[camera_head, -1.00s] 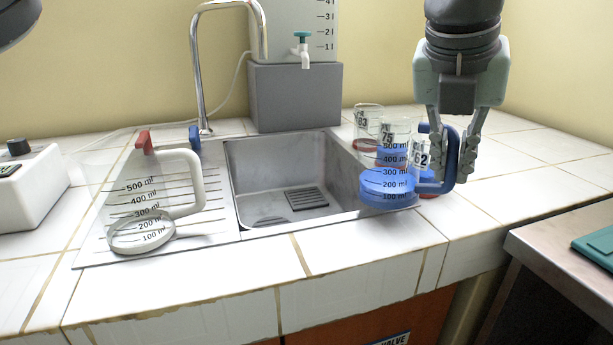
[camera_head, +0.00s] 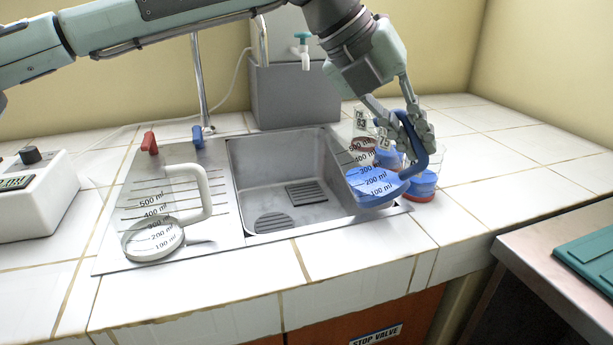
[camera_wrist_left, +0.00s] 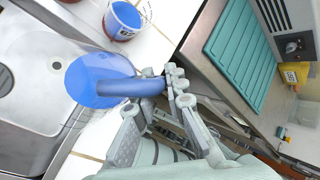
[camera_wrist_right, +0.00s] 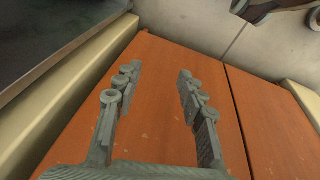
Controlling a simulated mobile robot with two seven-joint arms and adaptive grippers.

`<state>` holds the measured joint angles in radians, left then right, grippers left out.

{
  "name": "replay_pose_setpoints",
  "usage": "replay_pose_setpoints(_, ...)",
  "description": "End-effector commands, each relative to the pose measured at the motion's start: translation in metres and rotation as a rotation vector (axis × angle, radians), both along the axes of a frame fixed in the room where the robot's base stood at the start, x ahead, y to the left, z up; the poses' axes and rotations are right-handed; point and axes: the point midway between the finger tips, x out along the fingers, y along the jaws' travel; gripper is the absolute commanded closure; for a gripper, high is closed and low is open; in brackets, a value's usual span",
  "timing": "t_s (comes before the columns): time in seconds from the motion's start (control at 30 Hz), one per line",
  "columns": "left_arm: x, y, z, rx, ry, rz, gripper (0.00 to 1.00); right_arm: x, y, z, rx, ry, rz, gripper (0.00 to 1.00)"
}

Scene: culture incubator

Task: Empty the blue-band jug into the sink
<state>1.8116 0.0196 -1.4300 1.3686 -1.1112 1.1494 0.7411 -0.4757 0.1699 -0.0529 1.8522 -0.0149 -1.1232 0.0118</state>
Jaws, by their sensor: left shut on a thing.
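The blue-band jug (camera_head: 372,187) is clear with ml marks, a blue handle and blue liquid inside. It is tilted to the left at the sink's right rim. My left gripper (camera_head: 402,135) is shut on its handle; the left wrist view shows the handle (camera_wrist_left: 130,87) between the fingers (camera_wrist_left: 162,85) and the liquid still in the jug. The steel sink (camera_head: 275,165) has an open basin with a dark drain grate. My right gripper (camera_wrist_right: 157,85) is open and empty in the right wrist view, facing orange cabinet panels; it is not in the head view.
Labelled beakers (camera_head: 424,186), at least one with blue liquid, stand just behind the jug, partly hidden. A clear jug with a white handle (camera_head: 206,190) stands on the drainboard to the left. The tap (camera_head: 197,85) and a grey block (camera_head: 285,95) stand behind the basin.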

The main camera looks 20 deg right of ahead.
Motion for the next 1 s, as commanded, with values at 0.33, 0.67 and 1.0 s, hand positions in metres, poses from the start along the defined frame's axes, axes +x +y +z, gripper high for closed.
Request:
replay_pose_setpoints(0.33,0.014,0.01,0.023,-0.103,0.136,0.003,1.0,-0.024,-0.006,-0.05,-0.01,0.044,0.022,0.6)
replay_pose_setpoints(0.67,0.021,0.015,0.027,-0.179,0.239,0.001,1.0,-0.031,-0.008,-0.064,-0.018,0.051,0.034,0.6)
replay_pose_setpoints(1.0,0.027,0.019,0.03,-0.23,0.308,0.002,1.0,-0.033,-0.009,-0.065,-0.019,0.055,0.036,0.6)
